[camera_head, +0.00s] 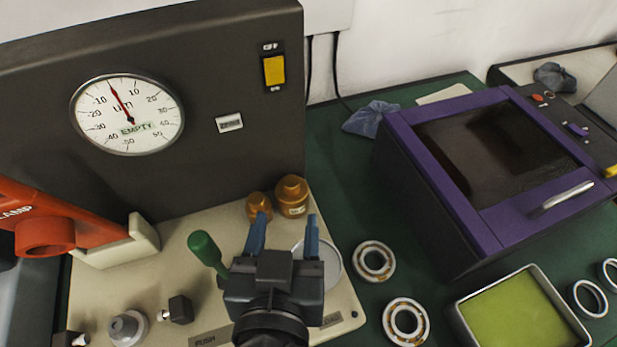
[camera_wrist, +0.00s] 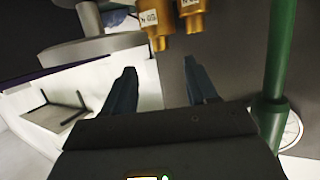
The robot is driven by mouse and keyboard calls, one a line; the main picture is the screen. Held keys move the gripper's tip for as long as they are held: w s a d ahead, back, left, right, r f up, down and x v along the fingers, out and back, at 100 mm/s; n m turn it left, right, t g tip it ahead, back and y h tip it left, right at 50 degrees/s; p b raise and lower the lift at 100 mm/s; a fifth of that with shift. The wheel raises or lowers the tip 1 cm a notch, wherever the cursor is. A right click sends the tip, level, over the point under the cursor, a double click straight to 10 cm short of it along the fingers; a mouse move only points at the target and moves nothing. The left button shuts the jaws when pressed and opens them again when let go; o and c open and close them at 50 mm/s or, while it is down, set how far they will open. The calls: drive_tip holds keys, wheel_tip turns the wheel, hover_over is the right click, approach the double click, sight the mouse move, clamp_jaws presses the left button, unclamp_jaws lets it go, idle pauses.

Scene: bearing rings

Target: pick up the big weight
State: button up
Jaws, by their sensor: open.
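The big weight (camera_head: 292,197) is a brass, knobbed cylinder with a label, standing on the beige machine base beside the smaller brass weight (camera_head: 258,206). In the wrist view the big weight (camera_wrist: 148,18) is at the top centre, cut by the edge, with the smaller weight (camera_wrist: 190,10) to its right. My gripper (camera_head: 285,220) is open and empty, its two blue fingers pointing towards the weights. In the wrist view my gripper (camera_wrist: 161,68) has clear space between its fingers. The weights are beyond the fingertips, not between them.
A green-knobbed lever (camera_head: 204,248) stands close on the left of my gripper. The dark gauge panel (camera_head: 200,150) rises behind the weights. Bearing rings (camera_head: 374,262), a green-filled tray (camera_head: 460,325) and a purple-framed box (camera_head: 430,185) are to the right.

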sight(291, 181)
drive_tip(key=p+x, duration=0.1)
drive_tip(key=x, duration=0.6)
drive_tip(key=shift+w+r+p, duration=0.15)
drive_tip(key=shift+w+p, duration=0.2)
clamp_jaws()
idle(0.4)
idle(0.6)
drive_tip(key=shift+r, duration=0.15)
